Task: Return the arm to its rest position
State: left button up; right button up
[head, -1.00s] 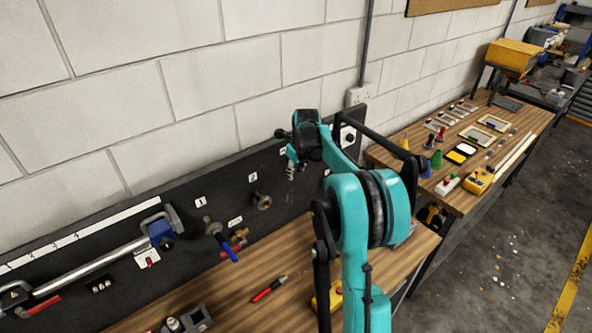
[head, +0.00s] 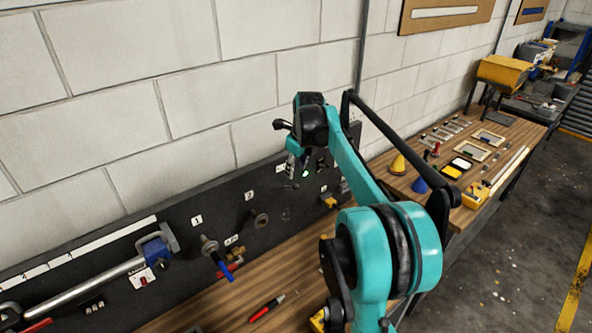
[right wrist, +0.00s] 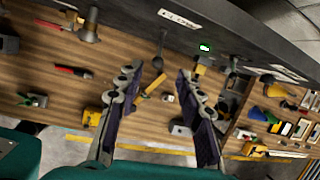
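My right arm, teal and black, rises from the bottom right in the head view and reaches over the near bench toward the black wall panel (head: 100,258). My right gripper (head: 293,166) hangs small in front of the panel, near a green-lit spot. In the right wrist view its two fingers (right wrist: 160,78) stand well apart with nothing between them. The wooden bench top (right wrist: 45,80) and its items lie beyond the fingers. My left gripper is not in view.
A blue-handled valve (head: 217,262) and a long metal bar tool (head: 92,288) are on the panel. A red-and-black pen-like tool (head: 266,308) lies on the bench. A second bench at right holds a yellow cone (head: 398,164) and a blue cone (head: 420,185). The right floor is open.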

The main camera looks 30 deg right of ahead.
dwell(0.3)
jog(key=s+a+f+n+t+b, duration=0.1)
jog(key=s+a+f+n+b, duration=0.4)
jog(key=a+n, duration=0.25)
jog(key=s+a+f+n+t+b, duration=0.1)
jog(key=s+a+f+n+b, duration=0.35)
jog(key=a+n, duration=0.3)
jog(key=s+a+f+n+b, duration=0.4)
jog(key=s+a+f+n, duration=0.1)
jog(key=s+f+n, duration=0.3)
jog(key=s+a+f+n+t+y+b, duration=0.1)
jog(key=s+a+f+n+b, duration=0.4)
jog(key=s+f+n, duration=0.3)
notch_tip(320, 180, down, 4)
jog(key=shift+s+a+r+n, duration=0.2)
jog(key=shift+a+n, duration=0.4)
jog(key=shift+n, duration=0.6)
jog(key=shift+d, duration=0.1)
